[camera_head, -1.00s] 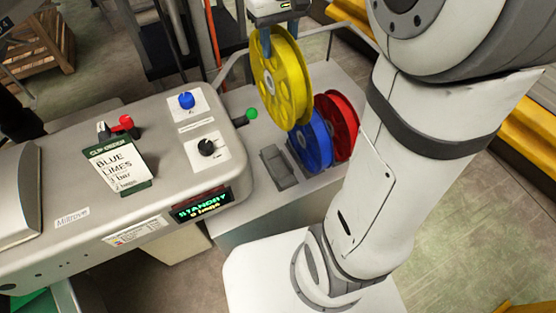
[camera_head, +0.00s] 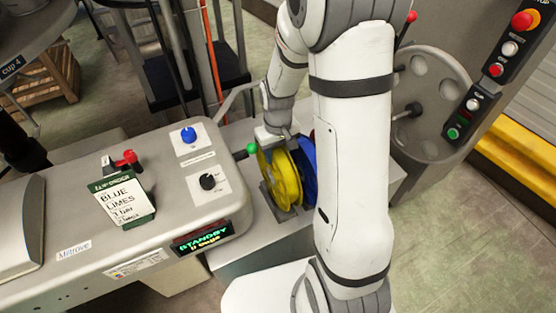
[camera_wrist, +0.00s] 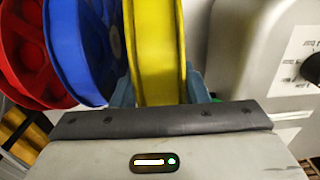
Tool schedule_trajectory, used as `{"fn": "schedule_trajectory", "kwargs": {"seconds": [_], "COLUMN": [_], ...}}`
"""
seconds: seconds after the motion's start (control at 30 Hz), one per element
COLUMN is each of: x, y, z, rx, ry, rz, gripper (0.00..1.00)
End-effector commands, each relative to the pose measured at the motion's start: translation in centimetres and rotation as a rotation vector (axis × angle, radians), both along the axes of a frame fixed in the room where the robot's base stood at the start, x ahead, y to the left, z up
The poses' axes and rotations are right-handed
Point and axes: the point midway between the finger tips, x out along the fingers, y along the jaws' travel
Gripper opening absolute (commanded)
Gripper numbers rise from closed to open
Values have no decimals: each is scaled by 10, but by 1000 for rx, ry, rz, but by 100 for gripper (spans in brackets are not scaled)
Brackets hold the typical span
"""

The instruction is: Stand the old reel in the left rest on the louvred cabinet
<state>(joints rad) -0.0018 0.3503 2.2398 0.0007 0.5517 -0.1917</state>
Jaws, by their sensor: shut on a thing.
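The yellow reel (camera_head: 282,182) is upright in my gripper (camera_head: 288,136), over the left rest (camera_head: 268,203) on the grey cabinet (camera_head: 240,255). In the wrist view, the yellow reel (camera_wrist: 158,50) passes between the two blue-grey fingers of my gripper (camera_wrist: 158,92), which is shut on its rim. The reel's lower edge is down at the grey rest, but I cannot tell whether it bears fully on it. No louvres show on the cabinet from here.
A blue reel (camera_head: 308,170) stands close to the right of the yellow one. A red reel (camera_wrist: 32,55) stands beyond it in the wrist view. The machine console (camera_head: 110,235) with a green-knobbed lever (camera_head: 252,149) is close on the left.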

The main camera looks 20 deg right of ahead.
Motion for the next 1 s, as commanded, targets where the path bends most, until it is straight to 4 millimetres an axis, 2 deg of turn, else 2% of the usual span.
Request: {"fn": "schedule_trajectory", "kwargs": {"seconds": [0.17, 0.4, 0.73, 0.77, 1.0], "x": [0, 0, 0, 0, 0], "y": [0, 0, 1, 1, 1], "z": [-13, -41, -46, -46, -46], "rx": [0, 0, 0, 0, 0], "ry": [2, 1, -1, 0, 0], "rz": [1, 1, 2, 2, 2], "gripper": [0, 0, 0, 43, 62]}}
